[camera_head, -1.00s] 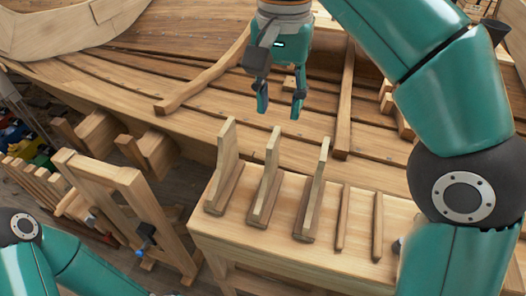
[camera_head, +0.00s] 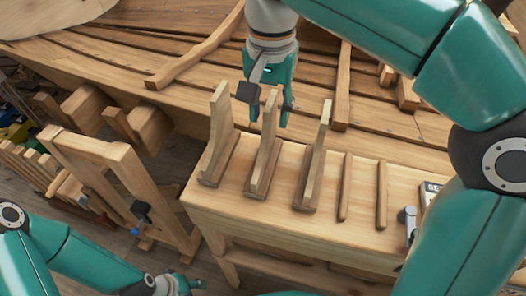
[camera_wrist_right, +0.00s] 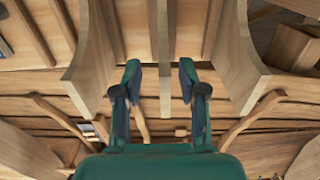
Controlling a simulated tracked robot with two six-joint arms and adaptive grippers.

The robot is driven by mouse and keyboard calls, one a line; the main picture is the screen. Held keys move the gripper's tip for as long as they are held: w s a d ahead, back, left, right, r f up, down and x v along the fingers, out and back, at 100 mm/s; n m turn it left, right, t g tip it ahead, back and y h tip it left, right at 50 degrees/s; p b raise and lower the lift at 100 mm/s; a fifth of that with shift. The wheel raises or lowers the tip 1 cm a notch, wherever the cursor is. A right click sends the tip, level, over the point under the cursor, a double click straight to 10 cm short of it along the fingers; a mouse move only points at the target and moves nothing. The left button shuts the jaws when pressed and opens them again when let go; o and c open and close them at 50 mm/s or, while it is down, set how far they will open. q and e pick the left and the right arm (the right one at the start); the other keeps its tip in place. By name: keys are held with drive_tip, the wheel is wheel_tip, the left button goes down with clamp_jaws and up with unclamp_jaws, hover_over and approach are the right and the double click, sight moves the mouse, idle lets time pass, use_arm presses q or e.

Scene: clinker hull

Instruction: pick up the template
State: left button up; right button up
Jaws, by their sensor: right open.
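Three upright wooden templates stand in slotted blocks on the bench: a left one (camera_head: 219,120), a middle one (camera_head: 266,145) and a right one (camera_head: 319,140). My right gripper (camera_head: 271,117) is open at the upper part of the middle template, whose top hides part of it. In the right wrist view, my right gripper's two fingers (camera_wrist_right: 160,78) are spread, with the middle template's narrow edge (camera_wrist_right: 164,60) between them. The left and right templates flank them. My left gripper (camera_head: 185,284) is low at the lower left, small and partly cut off, away from the templates.
The bench top (camera_head: 362,232) also carries two thin wooden strips (camera_head: 345,187) and a tool at its right end (camera_head: 407,222). The planked hull (camera_head: 190,105) rises behind. A wooden frame (camera_head: 128,180) stands left of the bench.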

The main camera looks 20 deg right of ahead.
sight(266, 128)
drive_tip(key=f, duration=0.5)
drive_tip(key=shift+w+a, duration=0.15)
drive_tip(key=shift+a, duration=0.1)
clamp_jaws()
drive_tip(key=shift+r, duration=0.1)
